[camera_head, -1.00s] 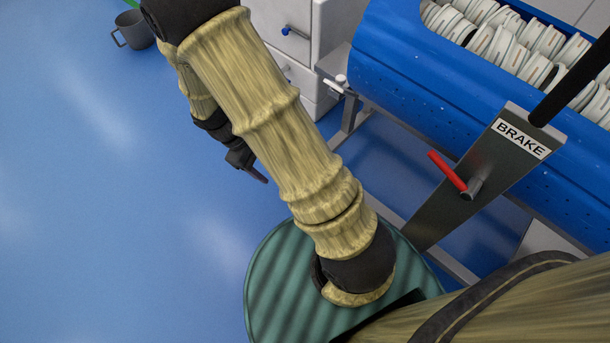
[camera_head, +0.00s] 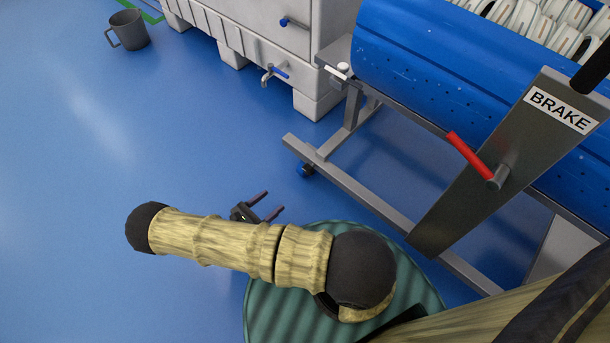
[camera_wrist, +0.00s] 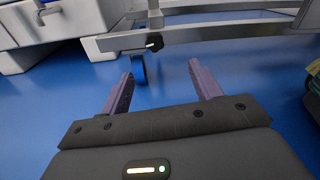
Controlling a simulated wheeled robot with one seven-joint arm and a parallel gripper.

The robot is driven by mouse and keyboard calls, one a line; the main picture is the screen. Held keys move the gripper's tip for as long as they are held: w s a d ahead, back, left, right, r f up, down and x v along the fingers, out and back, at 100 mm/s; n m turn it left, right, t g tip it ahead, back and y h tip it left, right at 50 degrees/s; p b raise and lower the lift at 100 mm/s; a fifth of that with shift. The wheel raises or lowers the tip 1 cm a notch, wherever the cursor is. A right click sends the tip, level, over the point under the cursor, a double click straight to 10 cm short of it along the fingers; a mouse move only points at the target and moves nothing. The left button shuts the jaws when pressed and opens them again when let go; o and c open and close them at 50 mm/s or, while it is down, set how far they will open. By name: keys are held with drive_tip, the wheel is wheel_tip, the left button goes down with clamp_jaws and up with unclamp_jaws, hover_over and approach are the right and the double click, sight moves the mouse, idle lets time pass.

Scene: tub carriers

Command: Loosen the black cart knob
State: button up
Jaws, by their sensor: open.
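In the wrist view, a small black knob (camera_wrist: 154,42) with a white mark sits on the grey metal rail of the cart (camera_wrist: 210,34). It lies ahead of my gripper (camera_wrist: 160,74), slightly left of the middle between the fingers and beyond their tips. My gripper is open and empty, with its two purple-grey fingers spread apart. In the head view, my gripper (camera_head: 271,203) is left of the cart's lower frame (camera_head: 352,187), apart from it, above the blue floor. I cannot make out the black knob in the head view.
A red lever (camera_head: 470,155) is on the grey BRAKE plate (camera_head: 455,205) at right. A blue perforated drum (camera_head: 430,80) holds white rings. A white tank (camera_head: 235,25) with blue-handled taps stands behind. A grey jug (camera_head: 130,30) is far left. The left floor is clear.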

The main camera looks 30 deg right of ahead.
drive_tip(key=shift+a+f+n+t, duration=0.1)
drive_tip(key=shift+f+n+t, duration=0.5)
drive_tip(key=shift+f+t, duration=0.15)
drive_tip(key=p, duration=0.1)
approach(306, 170)
drive_tip(key=x, duration=0.9)
drive_tip(key=shift+d+f, duration=0.1)
drive_tip(key=shift+d, duration=0.1)
drive_tip(key=shift+c, duration=0.2)
drive_tip(key=c, duration=0.9)
